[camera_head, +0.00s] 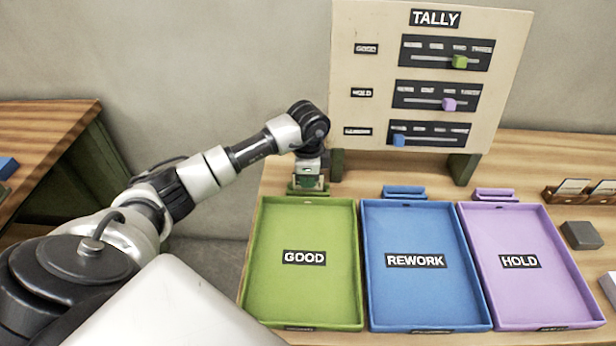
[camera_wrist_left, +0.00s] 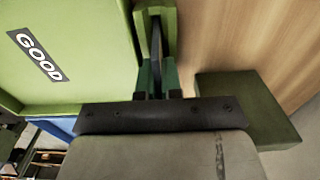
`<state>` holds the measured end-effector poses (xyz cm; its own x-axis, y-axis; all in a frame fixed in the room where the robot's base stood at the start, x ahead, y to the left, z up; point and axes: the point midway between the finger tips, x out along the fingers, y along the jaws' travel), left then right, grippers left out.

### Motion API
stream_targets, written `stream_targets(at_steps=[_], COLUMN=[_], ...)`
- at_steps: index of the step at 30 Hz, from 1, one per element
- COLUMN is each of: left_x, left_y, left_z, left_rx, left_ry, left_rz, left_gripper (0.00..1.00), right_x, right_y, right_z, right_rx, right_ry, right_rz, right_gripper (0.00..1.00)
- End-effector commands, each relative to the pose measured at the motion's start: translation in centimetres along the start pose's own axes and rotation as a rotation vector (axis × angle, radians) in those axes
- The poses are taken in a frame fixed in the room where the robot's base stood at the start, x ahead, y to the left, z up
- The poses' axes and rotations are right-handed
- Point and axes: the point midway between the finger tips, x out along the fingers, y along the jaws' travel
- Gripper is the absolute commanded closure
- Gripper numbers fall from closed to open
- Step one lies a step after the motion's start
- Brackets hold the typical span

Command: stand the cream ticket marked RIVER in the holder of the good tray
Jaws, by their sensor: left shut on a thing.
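The green tray labelled GOOD (camera_head: 300,225) stands at the left of the tray row. Its green holder (camera_head: 294,190) is at the tray's far edge. My left gripper (camera_head: 309,181) points down right at this holder. In the left wrist view the gripper (camera_wrist_left: 157,78) is shut on a thin thing seen edge-on, apparently a ticket, between the holder's green walls (camera_wrist_left: 169,25). Its face, colour and any RIVER marking are hidden. I cannot tell whether it rests on the holder's bottom. The right gripper is out of view.
The blue REWORK tray (camera_head: 412,225) and the purple HOLD tray (camera_head: 515,225) stand to the right, each with a holder behind. A TALLY board (camera_head: 370,30) rises behind them. A wooden rack (camera_head: 549,196) with cream cards and a dark block (camera_head: 581,236) are at the far right.

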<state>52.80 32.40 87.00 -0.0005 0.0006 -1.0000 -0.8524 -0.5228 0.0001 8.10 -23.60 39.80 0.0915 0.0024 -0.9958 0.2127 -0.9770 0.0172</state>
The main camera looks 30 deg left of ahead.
Motion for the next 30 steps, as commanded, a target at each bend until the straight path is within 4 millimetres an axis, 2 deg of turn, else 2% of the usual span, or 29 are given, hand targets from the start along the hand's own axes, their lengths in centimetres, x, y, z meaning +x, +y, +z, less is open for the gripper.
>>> stream_targets(at_steps=[5, 6, 11, 19, 22, 26, 30], left_x=[0.0, 0.0, 0.0, -0.1, -0.7, -2.6, -5.6], left_y=[0.0, 0.0, 0.0, 0.0, -0.1, -0.1, -0.1], left_z=[0.0, 0.0, 0.0, 0.0, 0.0, 0.0, 0.0], left_rx=[0.000, 0.000, 0.000, 0.000, 0.000, 0.001, 0.001], left_ry=[0.000, 0.000, 0.000, 0.000, 0.002, 0.002, 0.002], left_rz=[0.000, 0.000, 0.000, 0.000, -0.002, -0.004, -0.005], left_gripper=[1.00, 0.90, 0.65, 0.65, 0.65, 0.65, 0.65], right_x=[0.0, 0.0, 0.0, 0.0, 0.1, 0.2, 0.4], right_y=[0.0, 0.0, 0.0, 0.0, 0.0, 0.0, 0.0], right_z=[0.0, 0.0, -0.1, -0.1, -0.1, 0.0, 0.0], right_rx=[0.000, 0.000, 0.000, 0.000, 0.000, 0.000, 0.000], right_ry=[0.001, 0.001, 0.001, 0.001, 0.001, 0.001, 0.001], right_rz=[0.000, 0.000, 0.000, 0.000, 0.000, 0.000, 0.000], right_gripper=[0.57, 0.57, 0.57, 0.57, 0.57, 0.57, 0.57])
